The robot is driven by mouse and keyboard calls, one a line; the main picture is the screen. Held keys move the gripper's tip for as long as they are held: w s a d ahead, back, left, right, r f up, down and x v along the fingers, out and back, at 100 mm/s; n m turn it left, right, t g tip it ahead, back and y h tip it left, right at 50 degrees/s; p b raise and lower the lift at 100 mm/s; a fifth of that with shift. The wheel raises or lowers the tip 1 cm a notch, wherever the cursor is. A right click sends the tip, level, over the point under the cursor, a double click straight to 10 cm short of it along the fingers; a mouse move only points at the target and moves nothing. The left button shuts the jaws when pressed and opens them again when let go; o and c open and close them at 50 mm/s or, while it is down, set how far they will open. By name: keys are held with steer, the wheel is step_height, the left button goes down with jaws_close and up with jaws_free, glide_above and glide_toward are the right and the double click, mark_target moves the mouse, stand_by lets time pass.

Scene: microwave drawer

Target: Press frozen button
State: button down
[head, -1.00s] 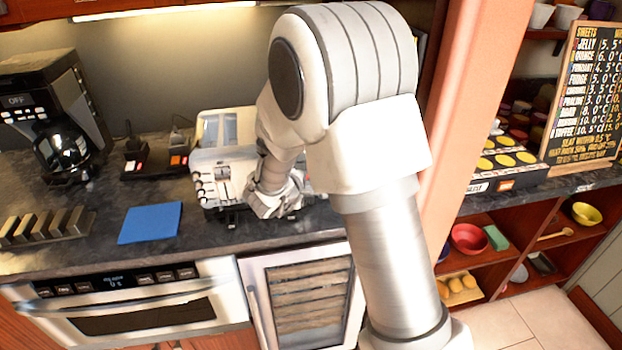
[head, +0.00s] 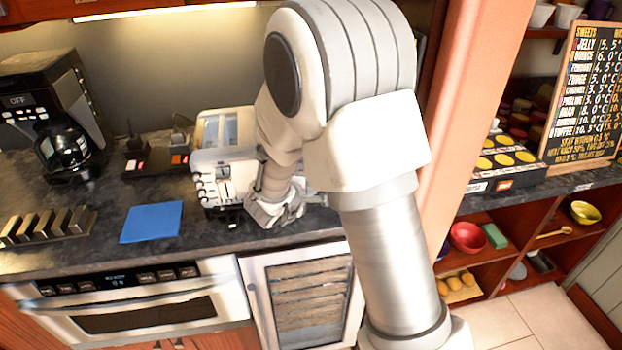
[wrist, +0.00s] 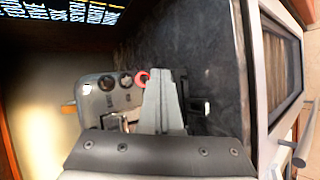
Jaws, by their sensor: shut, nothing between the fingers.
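A white and grey toaster (head: 224,135) stands on the counter, with several small knobs or buttons on the left part of its front. My gripper (head: 274,212) is shut and empty, low in front of the toaster's right side. In the wrist view the closed fingers (wrist: 166,78) lie beside the toaster's control face (wrist: 104,98). Round dark buttons (wrist: 127,81) show there, and one button has a red ring (wrist: 142,77) close to the fingers. Labels are too small to read, so I cannot tell which is the frozen button. Contact is not clear.
A blue cloth (head: 151,222) lies left of the toaster, and a coffee machine (head: 50,110) stands farther left. An oven (head: 130,300) and a glass-fronted cabinet (head: 305,295) are below the counter. An orange post (head: 465,110) rises on the right.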

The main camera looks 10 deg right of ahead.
steer(key=shift+s+p, duration=0.6)
steer(key=shift+s, duration=1.7)
steer(key=s+a+r+m+y, duration=0.3)
steer(key=r+y, duration=0.1)
steer(key=r, duration=0.4)
steer(key=s+a+r+m+y, duration=0.3)
steer(key=a+r+y, duration=0.15)
steer(key=r, duration=0.25)
steer(key=s+d+r+m+g+h, duration=0.1)
steer(key=s+d+m+g, duration=0.1)
steer(key=s, duration=0.7)
steer(key=s+d+r+m+g+h, duration=0.1)
steer(key=s+d+m, duration=0.3)
steer(key=s, duration=0.6)
steer(key=d+r+g, duration=0.1)
steer(key=d, duration=0.1)
steer(key=shift+d+r+m, duration=0.15)
steer(key=shift+d+m, duration=0.15)
